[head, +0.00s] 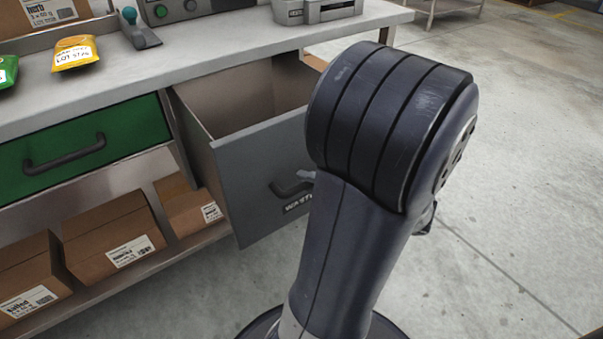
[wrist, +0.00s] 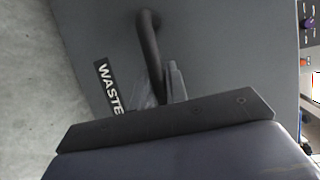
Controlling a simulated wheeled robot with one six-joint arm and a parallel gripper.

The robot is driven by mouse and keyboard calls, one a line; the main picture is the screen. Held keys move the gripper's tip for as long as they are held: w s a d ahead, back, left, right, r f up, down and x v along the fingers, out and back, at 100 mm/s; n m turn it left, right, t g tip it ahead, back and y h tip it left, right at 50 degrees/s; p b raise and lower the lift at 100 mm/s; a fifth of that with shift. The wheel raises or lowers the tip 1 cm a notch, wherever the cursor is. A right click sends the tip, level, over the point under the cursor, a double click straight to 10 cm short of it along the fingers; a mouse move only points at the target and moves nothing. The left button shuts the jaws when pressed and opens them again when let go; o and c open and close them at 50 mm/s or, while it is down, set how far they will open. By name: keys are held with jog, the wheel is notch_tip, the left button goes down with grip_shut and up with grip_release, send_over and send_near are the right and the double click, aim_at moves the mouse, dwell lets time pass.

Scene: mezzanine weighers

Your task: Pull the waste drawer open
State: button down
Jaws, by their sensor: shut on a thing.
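The grey waste drawer (head: 245,165) stands well out from the bench, and its empty-looking inside shows from above. Its front carries a label reading "WASTE" (wrist: 108,88) and a dark bar handle (head: 284,189). The handle (wrist: 150,45) also shows in the wrist view, running down to my fingers. My gripper (wrist: 172,82) is shut on the handle. In the head view my arm hides most of the gripper and the right part of the drawer front; only a small piece of a finger shows beside the handle.
A shut green drawer (head: 85,148) is to the left. Cardboard boxes (head: 110,235) lie on the shelf below. The concrete floor (head: 520,150) to the right is clear.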

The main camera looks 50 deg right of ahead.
jog(key=shift+s+a, duration=0.15)
jog(key=shift+s, duration=0.3)
jog(key=c, duration=1.4)
grip_release()
jog(key=p+v, duration=0.3)
jog(key=v, duration=0.7)
jog(key=shift+s, duration=0.4)
jog(key=shift+w+r, duration=0.1)
jog(key=b+x, duration=0.3)
jog(key=x, duration=0.7)
jog(key=shift+w, duration=0.35)
